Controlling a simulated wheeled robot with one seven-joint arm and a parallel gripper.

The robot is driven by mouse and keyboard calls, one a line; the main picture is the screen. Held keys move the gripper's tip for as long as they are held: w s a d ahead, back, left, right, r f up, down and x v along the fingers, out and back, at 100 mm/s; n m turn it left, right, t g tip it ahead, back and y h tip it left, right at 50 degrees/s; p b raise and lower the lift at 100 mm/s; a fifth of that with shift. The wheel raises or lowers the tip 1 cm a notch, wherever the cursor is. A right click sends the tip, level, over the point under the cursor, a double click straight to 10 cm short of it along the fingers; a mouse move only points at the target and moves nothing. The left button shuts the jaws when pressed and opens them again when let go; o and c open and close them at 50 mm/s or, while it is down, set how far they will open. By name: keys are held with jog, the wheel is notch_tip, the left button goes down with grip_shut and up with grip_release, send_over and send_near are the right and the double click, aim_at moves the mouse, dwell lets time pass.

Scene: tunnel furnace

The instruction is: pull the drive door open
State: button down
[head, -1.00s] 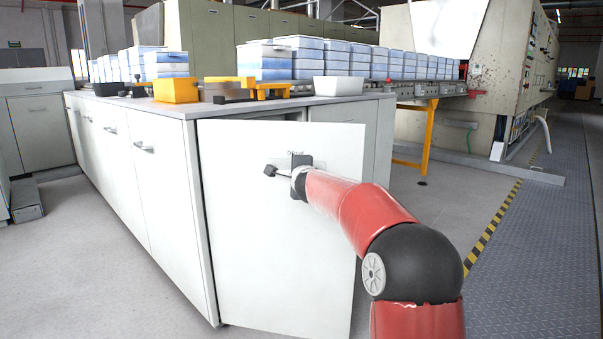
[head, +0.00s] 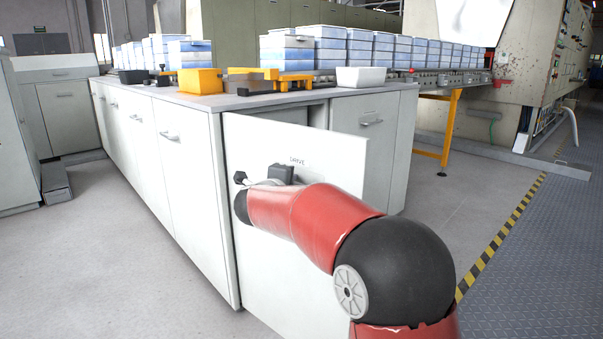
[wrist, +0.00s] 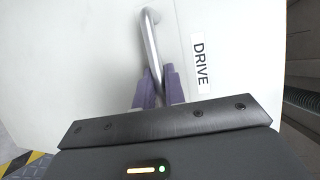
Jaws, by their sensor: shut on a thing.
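The drive door (head: 326,151) is a white panel at the near end of the cabinet. It stands partly open, with a dark gap above its top edge. Its "DRIVE" label shows in the head view and in the wrist view (wrist: 201,64). In the wrist view, a curved metal handle (wrist: 150,38) runs between the purple fingers of my gripper (wrist: 158,88), which are shut on it. In the head view my red and black arm covers the lower door, and the fingers are largely hidden.
The cabinet's worktop (head: 262,100) carries yellow fixtures (head: 200,81) and a white bin (head: 360,77). Blue-white boxes (head: 287,52) line a conveyor behind. A yellow conveyor leg (head: 451,128) stands to the right. The floor (head: 455,200) right of the door is clear.

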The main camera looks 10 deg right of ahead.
jog(key=shift+s+a+h, duration=0.3)
jog(key=shift+a, duration=0.3)
jog(key=c, duration=1.8)
grip_release()
jog(key=shift+o, duration=0.2)
jog(key=v, duration=0.7)
jog(key=shift+s+a, duration=0.2)
jog(key=shift+s, duration=0.1)
jog(key=shift+r, duration=0.25)
